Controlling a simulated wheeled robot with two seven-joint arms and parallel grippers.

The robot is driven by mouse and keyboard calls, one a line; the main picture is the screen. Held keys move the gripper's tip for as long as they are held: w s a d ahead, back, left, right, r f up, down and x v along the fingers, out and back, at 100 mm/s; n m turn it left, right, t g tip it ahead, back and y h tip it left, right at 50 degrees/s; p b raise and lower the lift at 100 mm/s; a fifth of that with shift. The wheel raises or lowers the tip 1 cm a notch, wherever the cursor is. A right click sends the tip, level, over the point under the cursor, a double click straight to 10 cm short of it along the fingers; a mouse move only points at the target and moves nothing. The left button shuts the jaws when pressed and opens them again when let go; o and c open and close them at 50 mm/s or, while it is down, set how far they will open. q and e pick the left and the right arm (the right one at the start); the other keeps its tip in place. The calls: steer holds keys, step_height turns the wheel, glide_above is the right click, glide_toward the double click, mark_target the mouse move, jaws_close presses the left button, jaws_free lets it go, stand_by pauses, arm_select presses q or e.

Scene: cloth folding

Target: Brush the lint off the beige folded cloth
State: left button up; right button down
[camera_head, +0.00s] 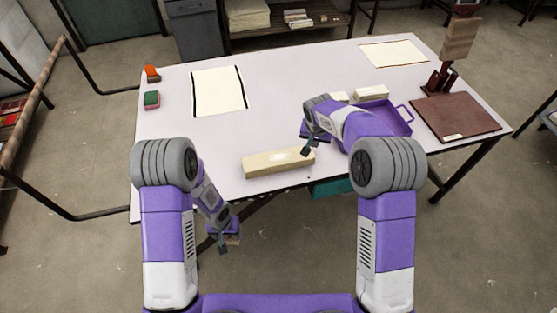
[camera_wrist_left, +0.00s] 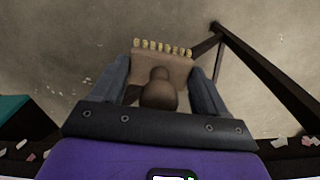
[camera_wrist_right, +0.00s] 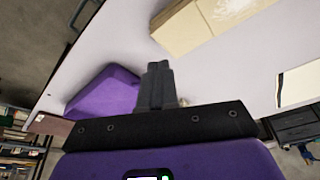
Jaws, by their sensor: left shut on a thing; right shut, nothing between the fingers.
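The beige folded cloth (camera_head: 278,164) lies as a long block near the table's front edge, with a pale patch of lint (camera_head: 284,156) on top. The cloth also shows at the top of the right wrist view (camera_wrist_right: 185,32). My left gripper (camera_head: 224,243) is low in front of the table edge, shut on a wooden brush (camera_wrist_left: 160,72) with a round knob and a row of pale bristles. My right gripper (camera_head: 306,149) is shut and empty at the cloth's right end; contact cannot be told. Its closed fingers show in the right wrist view (camera_wrist_right: 158,72).
A purple tray (camera_head: 400,122) stands right of my right arm, with folded beige pieces (camera_head: 371,91) behind it. A brown board (camera_head: 455,116) lies at the right. A dark-edged sheet (camera_head: 219,91) and red and green blocks (camera_head: 151,99) lie at the left. The table's left front is clear.

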mark_target(313, 156)
arm_select(q)
steer(key=shift+f+b, duration=1.75)
arm_select(e)
steer(key=shift+f, duration=2.45)
arm_select(q)
steer(key=shift+f+b, duration=0.35)
arm_select(e)
steer(key=shift+f, duration=0.45)
arm_select(q)
steer(key=shift+r+p, duration=2.25)
steer(key=shift+p, duration=0.05)
arm_select(e)
steer(key=shift+r, duration=3.1)
